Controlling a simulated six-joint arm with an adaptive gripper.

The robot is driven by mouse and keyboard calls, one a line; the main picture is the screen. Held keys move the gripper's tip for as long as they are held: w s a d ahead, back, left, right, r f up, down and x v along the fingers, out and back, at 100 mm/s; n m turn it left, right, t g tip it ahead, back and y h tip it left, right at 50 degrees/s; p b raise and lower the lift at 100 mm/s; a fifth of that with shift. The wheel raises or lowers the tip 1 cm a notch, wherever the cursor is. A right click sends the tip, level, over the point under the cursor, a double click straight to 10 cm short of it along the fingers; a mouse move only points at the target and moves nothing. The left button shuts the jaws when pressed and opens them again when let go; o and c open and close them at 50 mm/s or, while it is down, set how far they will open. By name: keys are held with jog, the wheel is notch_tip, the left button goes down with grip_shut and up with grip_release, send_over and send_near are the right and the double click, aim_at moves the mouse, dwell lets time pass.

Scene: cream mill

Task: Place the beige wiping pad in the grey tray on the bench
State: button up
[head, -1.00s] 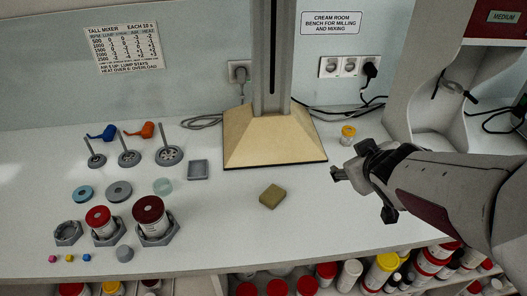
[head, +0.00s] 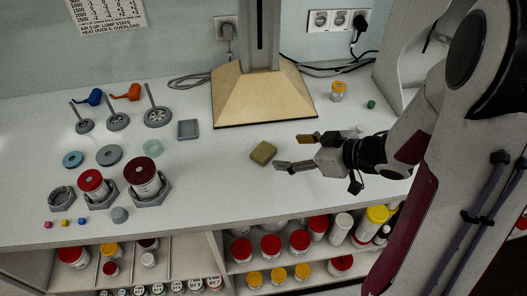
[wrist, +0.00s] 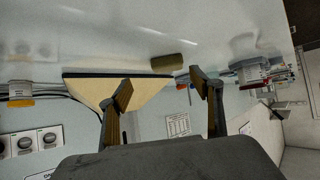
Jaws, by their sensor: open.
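The beige wiping pad (head: 263,152) lies flat on the white bench, in front of the wooden column base. It also shows in the wrist view (wrist: 167,61), beyond the fingertips. The small square grey tray (head: 188,129) sits on the bench to the left of the pad and looks empty. My gripper (head: 289,151) is just right of the pad, fingers spread and pointing left at it, with nothing between them. In the wrist view my gripper (wrist: 161,86) is also open and empty.
The wooden column base (head: 262,97) stands behind the pad. Left of the tray are grey discs, wheeled stands and red-lidded jars (head: 145,179) in holders. A yellow-lidded jar (head: 337,92) stands at the back right. The bench front around the pad is clear.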

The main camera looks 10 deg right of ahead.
aim_at(265, 151)
jog(key=shift+s+a+f+y, duration=0.2)
jog(key=shift+s+a+y, duration=0.1)
jog(key=shift+a, duration=0.05)
jog(key=shift+x, duration=1.3)
jog(key=shift+w+a+f, duration=0.15)
jog(key=shift+w+a, duration=0.35)
jog(key=shift+a, duration=0.1)
jog(key=shift+w+a+f, duration=0.15)
jog(key=shift+w+a, duration=0.3)
jog(key=shift+a, duration=0.15)
jog(key=shift+x, duration=1.2)
